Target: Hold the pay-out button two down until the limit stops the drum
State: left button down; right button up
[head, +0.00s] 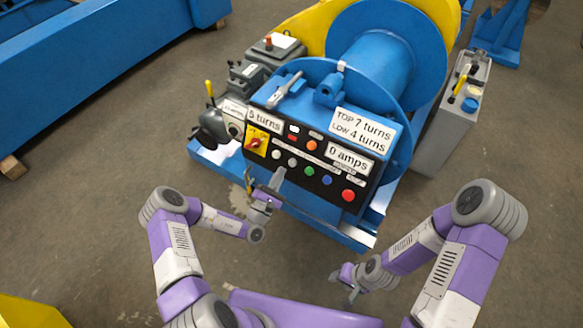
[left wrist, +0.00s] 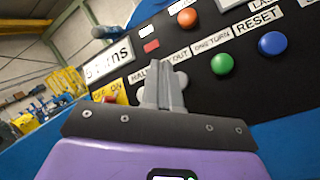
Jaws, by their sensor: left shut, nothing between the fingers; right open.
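The black control panel (head: 330,185) on the blue winch shows a row of buttons. My left gripper (head: 280,174) is shut and empty, its tips up at the panel's lower row. In the left wrist view the shut fingers (left wrist: 168,82) cover most of a pale button (left wrist: 183,79) under a label ending in "OUT". I cannot tell whether they touch or press it. Another white button (left wrist: 140,96) sits left of them. The blue drum (head: 380,62) stands behind the panel. My right gripper (head: 350,284) is open and empty, low and away from the panel.
A green button (left wrist: 222,64) and a blue button (left wrist: 272,43) lie right of the fingers; a red button (head: 348,195) is at the panel's right end. Signs read "5 turns" (head: 264,121), "0 amps" (head: 348,159) and "TOP 7 turns, LOW 4 turns" (head: 362,130). A grey lever box (head: 455,110) stands right.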

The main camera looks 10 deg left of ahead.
aim_at(293, 163)
pick_arm(q)
jog(key=shift+w+d+f+b, duration=0.2)
jog(key=shift+w+f+b, duration=0.1)
jog(key=shift+w, duration=0.3)
jog(key=shift+w+d+f+b, duration=0.25)
jog(key=shift+w+f+b, duration=0.05)
jog(key=shift+w, duration=0.25)
jog(key=shift+w+d+f+b, duration=0.2)
jog(key=shift+w+f+b, duration=0.1)
jog(key=shift+w, duration=0.3)
pick_arm(e)
jog(key=shift+f, duration=1.35)
pick_arm(q)
jog(key=shift+w+d+f, duration=0.1)
jog(key=shift+w+f, duration=0.1)
jog(key=shift+w, duration=0.15)
